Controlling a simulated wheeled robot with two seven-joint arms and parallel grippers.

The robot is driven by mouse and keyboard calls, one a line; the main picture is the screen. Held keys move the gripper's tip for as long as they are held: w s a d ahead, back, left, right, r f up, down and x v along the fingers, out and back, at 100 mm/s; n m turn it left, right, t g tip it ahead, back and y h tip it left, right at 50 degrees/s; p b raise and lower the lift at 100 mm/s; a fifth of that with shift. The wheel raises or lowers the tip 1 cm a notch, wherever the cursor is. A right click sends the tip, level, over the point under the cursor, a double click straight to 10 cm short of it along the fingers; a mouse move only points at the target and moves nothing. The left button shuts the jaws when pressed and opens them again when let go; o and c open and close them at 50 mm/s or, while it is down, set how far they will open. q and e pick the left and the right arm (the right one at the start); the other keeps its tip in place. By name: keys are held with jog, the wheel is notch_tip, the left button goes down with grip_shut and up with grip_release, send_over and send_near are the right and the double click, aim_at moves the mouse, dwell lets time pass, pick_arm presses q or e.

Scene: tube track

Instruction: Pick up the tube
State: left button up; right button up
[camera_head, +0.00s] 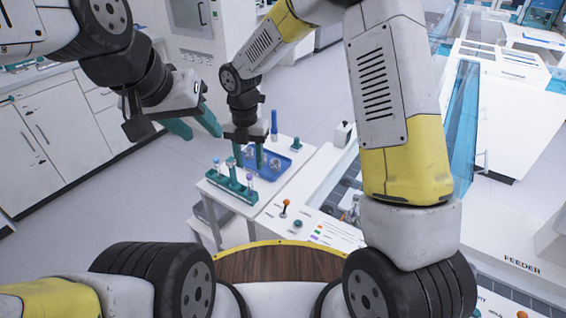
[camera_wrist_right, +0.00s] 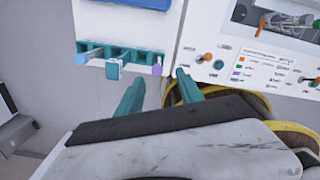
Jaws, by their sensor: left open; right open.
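A teal rack (camera_head: 240,193) stands at the front of a white table and holds a few tubes. They are a blue-capped tube (camera_head: 216,161), a teal-and-white tube (camera_head: 231,166) and a purple-capped tube (camera_head: 250,179). The right wrist view shows the rack (camera_wrist_right: 128,54) and the purple-capped tube (camera_wrist_right: 157,68) near its right end. My right gripper (camera_head: 248,155) is open over the table, just behind the rack in the head view; nothing shows between its fingers (camera_wrist_right: 158,92). My left gripper (camera_head: 194,127) is open and empty, left of the table.
A blue tray (camera_head: 285,167) with small round items lies behind the rack. A dark blue upright object (camera_head: 274,122) stands at the table's back. A white control panel (camera_head: 335,232) with an orange-knobbed lever (camera_head: 286,205) adjoins the table on the right. White cabinets (camera_head: 60,140) line the left.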

aim_at(249, 175)
jog(key=shift+s+a+n, duration=0.1)
jog(key=shift+s+n, duration=0.05)
jog(key=shift+n, duration=0.15)
jog(key=shift+f, duration=0.4)
jog(key=f, duration=0.7)
jog(key=shift+w+a, duration=0.15)
jog(key=shift+w, duration=0.1)
jog(key=shift+c, duration=0.4)
grip_shut()
